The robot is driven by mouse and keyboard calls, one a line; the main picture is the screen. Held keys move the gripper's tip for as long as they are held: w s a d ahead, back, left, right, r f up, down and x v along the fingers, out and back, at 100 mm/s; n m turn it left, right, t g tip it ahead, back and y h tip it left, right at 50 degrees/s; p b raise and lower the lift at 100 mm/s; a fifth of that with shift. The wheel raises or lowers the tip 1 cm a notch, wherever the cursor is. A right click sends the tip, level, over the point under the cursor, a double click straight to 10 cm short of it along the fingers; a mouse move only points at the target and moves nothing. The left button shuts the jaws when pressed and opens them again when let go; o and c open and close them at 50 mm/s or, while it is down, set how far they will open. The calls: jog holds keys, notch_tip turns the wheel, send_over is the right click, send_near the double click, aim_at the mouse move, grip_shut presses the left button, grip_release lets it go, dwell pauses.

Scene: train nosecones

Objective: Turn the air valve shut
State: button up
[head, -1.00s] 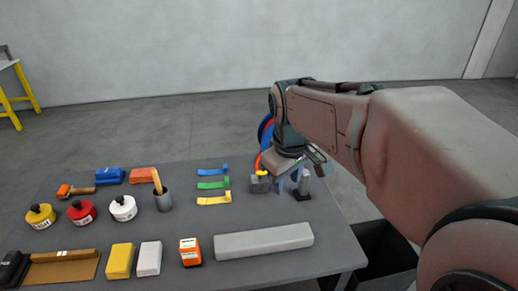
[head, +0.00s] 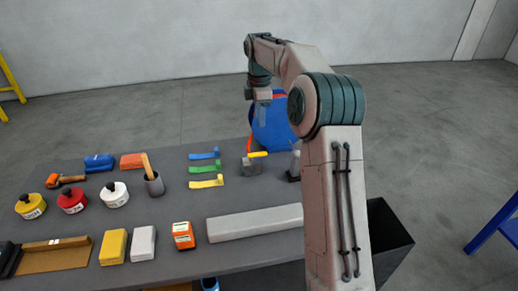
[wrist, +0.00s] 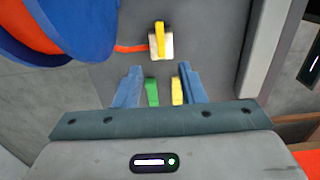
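The air valve is a grey block (head: 251,167) with a yellow lever (head: 258,155) on top, standing on the table right of the coloured strips. The lever points right in the head view, crosswise to the orange hose (head: 250,144). In the wrist view the lever (wrist: 160,38) points up the picture from the block, and the hose (wrist: 130,48) leaves to the left. My gripper (head: 262,120) is above and behind the valve, clear of it. In the wrist view its two blue fingers (wrist: 158,86) are apart with nothing held; the strips seen between them lie on the table below.
Blue, green and yellow strips (head: 205,168) lie left of the valve. A small grey upright object (head: 295,163) stands right of it, partly behind my arm. A long grey bar (head: 255,222) lies in front. A big blue round thing (head: 275,125) is behind the table edge.

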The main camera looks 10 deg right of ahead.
aim_at(260, 153)
notch_tip(260, 153, down, 13)
jog(key=shift+f+p, duration=0.15)
jog(key=shift+p, duration=0.4)
grip_shut()
